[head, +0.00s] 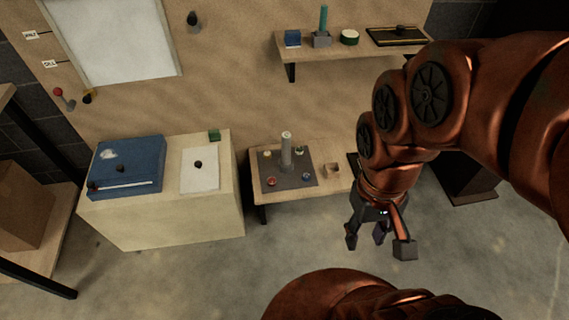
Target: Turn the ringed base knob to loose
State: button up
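A dark square base plate (297,184) lies on a low wooden table, with a grey upright post (286,152) at its middle. Small knobs sit near its corners: a yellowish one (267,154), a pale green one (299,151), a red one (271,181) and a blue one (306,176). The red one looks round with a lighter centre, but I cannot tell for sure which knob is ringed or how any is turned. My gripper (378,243) points down with its fingers spread, open and empty, to the right and in front of the plate, apart from it.
The low table (283,209) also holds a small open wooden box (332,170) and a dark item partly hidden by my arm. A pale cabinet (187,224) with a blue case (127,167) stands left. A shelf (340,48) hangs above. The floor in front is clear.

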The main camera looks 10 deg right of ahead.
aim_at(271, 180)
jog(key=k, duration=0.65)
jog(key=u, duration=0.45)
jog(key=i, duration=1.5)
jog(key=u, duration=0.3)
